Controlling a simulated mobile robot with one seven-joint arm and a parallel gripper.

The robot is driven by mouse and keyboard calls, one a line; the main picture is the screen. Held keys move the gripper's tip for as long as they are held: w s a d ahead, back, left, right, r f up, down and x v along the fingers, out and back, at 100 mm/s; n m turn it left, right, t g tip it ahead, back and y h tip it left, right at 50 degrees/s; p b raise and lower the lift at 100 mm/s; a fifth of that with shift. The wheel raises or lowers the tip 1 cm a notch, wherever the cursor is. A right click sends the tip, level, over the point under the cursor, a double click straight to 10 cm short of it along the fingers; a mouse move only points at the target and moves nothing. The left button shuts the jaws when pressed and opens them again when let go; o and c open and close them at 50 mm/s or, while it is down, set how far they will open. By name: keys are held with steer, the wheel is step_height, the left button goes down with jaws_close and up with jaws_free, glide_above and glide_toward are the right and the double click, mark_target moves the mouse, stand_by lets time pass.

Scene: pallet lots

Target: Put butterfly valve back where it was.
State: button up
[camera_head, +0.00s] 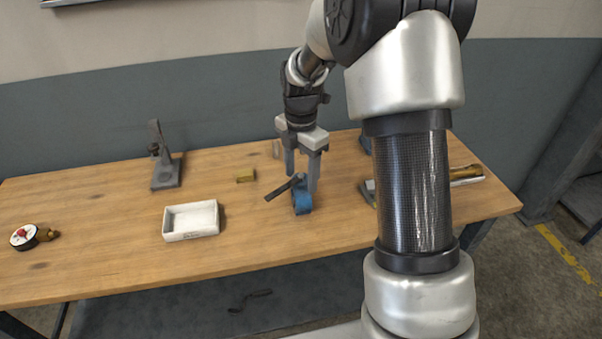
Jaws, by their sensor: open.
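The butterfly valve (303,203), a blue body with a dark lever handle pointing left, sits on the wooden table in the middle of the camera_head view. My gripper (301,180) points down right above it. Its fingers are apart, with the right finger low beside the valve and the left finger behind the handle. I cannot tell whether either finger touches it.
A white open tray (191,233) stands left of the valve. A brass cylinder (464,172) lies at the right. My arm hides part of the table's right side.

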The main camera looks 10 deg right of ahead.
step_height(320, 180, up, 12)
steer(key=p, duration=0.2)
steer(key=s+r+m+t, duration=0.3)
steer(key=s+r+m, duration=0.6)
steer(key=s+m, duration=0.25)
steer(key=s+f+m+t, duration=0.1)
steer(key=s+m+t, duration=0.1)
steer(key=s+m, duration=1.1)
step_height(320, 180, up, 8)
steer(key=g+p, duration=0.1)
steer(key=p, duration=1.1)
steer(key=shift+r, duration=0.25)
